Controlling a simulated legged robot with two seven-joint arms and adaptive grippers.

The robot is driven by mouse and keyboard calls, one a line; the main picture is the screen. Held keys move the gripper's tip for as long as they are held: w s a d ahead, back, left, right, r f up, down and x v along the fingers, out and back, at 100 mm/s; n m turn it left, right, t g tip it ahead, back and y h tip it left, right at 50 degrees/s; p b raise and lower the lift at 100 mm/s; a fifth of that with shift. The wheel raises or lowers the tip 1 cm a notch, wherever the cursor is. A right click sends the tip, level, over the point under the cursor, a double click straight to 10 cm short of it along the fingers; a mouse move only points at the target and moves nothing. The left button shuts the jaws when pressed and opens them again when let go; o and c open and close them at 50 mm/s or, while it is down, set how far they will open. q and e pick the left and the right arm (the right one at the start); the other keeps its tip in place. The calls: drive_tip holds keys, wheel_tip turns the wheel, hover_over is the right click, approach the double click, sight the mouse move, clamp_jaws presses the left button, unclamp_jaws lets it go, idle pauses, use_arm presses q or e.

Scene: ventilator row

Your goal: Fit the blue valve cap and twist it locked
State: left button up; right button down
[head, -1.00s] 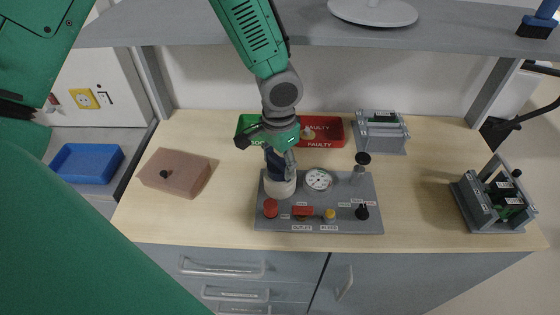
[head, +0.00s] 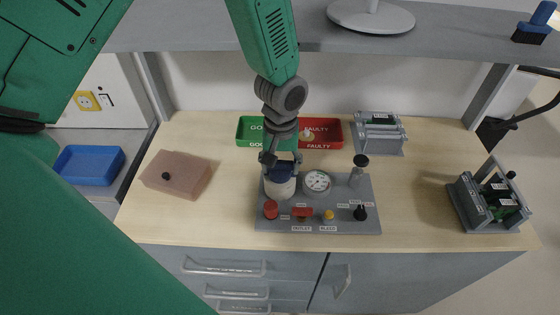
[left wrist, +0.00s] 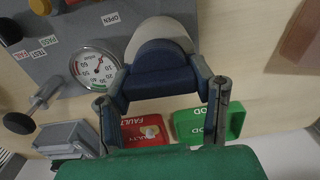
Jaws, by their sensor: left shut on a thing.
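The blue valve cap (head: 283,174) sits at the top of the white cylindrical valve body (head: 280,188) on the grey panel (head: 345,222). My left gripper (head: 281,163) comes down from above and is shut on the cap. In the left wrist view the blue cap (left wrist: 160,76) lies between my two fingers (left wrist: 160,88), with the pale valve body (left wrist: 165,32) directly beyond it. The cap looks in line with the body and touching it, but I cannot tell whether it is locked. My right gripper is not in view.
A pressure gauge (head: 317,181) stands close right of the valve. A red knob (head: 270,209), yellow button (head: 329,215) and black-topped lever (head: 361,161) are on the panel. Green (head: 249,131) and red (head: 324,132) bins stand behind.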

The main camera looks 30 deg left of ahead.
sight(282, 161)
use_arm(q)
drive_tip(key=shift+w+d, duration=0.1)
drive_tip(key=shift+d, duration=0.15)
drive_tip(key=shift+r, duration=0.15)
drive_tip(key=shift+w+d+r+p, duration=0.1)
drive_tip(key=shift+w+r+p, duration=0.1)
drive_tip(key=shift+r+p, duration=0.3)
drive_tip(key=shift+s+d+r+p, duration=0.1)
drive_tip(key=shift+d+r+p, duration=0.15)
drive_tip(key=shift+r+p, duration=0.35)
drive_tip(key=shift+a+r+p, duration=0.35)
drive_tip(key=shift+a+r, duration=0.15)
drive_tip(key=shift+r, duration=0.15)
drive_tip(key=shift+d+r, duration=0.35)
drive_tip(key=shift+r, duration=0.3)
drive_tip(key=shift+a, duration=0.1)
drive_tip(key=shift+a+f, duration=0.1)
drive_tip(key=shift+c, duration=0.3)
drive_tip(key=shift+a+f+t+h+b, duration=0.15)
drive_tip(key=shift+a+f+h+b, duration=0.15)
drive_tip(key=shift+f, duration=0.35)
drive_tip(key=shift+a+f+t+h+b, duration=0.15)
drive_tip(key=shift+f+h, duration=0.25)
drive_tip(key=shift+f, duration=0.2)
